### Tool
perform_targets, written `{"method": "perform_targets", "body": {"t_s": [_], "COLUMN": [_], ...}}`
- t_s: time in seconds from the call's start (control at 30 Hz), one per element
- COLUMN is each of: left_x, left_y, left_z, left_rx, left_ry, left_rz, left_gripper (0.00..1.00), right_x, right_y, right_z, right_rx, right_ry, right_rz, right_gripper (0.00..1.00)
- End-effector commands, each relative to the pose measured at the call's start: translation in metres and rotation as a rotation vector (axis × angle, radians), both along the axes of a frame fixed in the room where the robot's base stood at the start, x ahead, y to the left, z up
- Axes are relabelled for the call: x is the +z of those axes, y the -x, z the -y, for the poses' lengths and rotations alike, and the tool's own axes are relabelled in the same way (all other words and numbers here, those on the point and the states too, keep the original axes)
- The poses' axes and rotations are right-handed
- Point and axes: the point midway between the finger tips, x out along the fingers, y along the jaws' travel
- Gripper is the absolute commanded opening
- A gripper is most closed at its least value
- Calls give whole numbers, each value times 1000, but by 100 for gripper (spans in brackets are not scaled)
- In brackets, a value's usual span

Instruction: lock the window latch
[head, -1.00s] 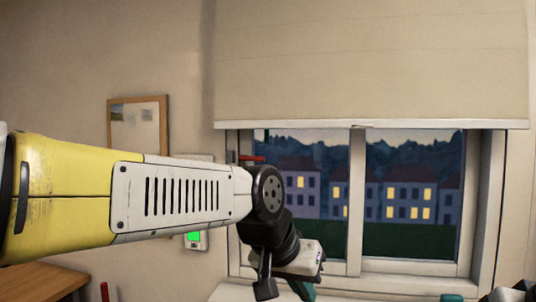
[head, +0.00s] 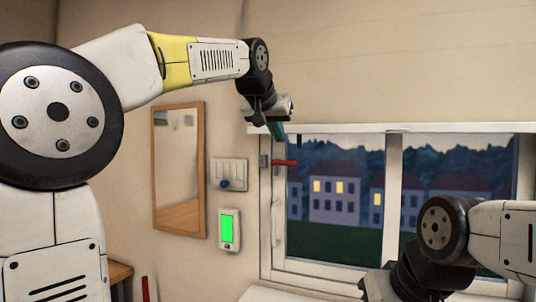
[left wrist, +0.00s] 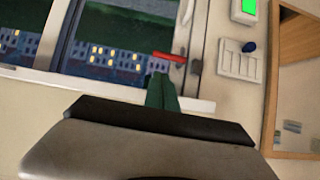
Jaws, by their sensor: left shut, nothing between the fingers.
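The window latch (head: 285,162) has a red handle on a grey mount at the upper left of the window frame. The handle lies about level, pointing right. It also shows in the left wrist view (left wrist: 168,57), just beyond my fingertips. My left gripper (head: 286,138) is shut and empty, its teal fingers pointing down, just above the latch near the blind's lower edge. Its fingers also show in the left wrist view (left wrist: 161,92). I cannot tell whether they touch the handle. My right gripper (head: 376,285) shows only its body at the lower right; its fingers are hidden.
A wooden table edge (head: 120,271) stands low left.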

Motion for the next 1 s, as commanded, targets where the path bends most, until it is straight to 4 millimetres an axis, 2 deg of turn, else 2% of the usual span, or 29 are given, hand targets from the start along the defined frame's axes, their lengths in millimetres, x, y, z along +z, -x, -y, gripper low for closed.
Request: {"method": "perform_targets", "body": {"t_s": [0.47, 0.8, 1.0], "left_x": [-3, -36, -50], "left_y": [-7, -53, -74], "left_z": [3, 17, 23], "left_rx": [-1, -1, 0], "left_ry": [1, 0, 0], "left_rz": [0, -1, 1], "left_gripper": [0, 0, 0], "right_x": [0, 0, 0], "right_y": [0, 0, 0], "right_z": [0, 0, 0], "right_rx": [0, 0, 0], "right_ry": [0, 0, 0], "right_rz": [0, 0, 0], "right_gripper": [35, 35, 35]}}
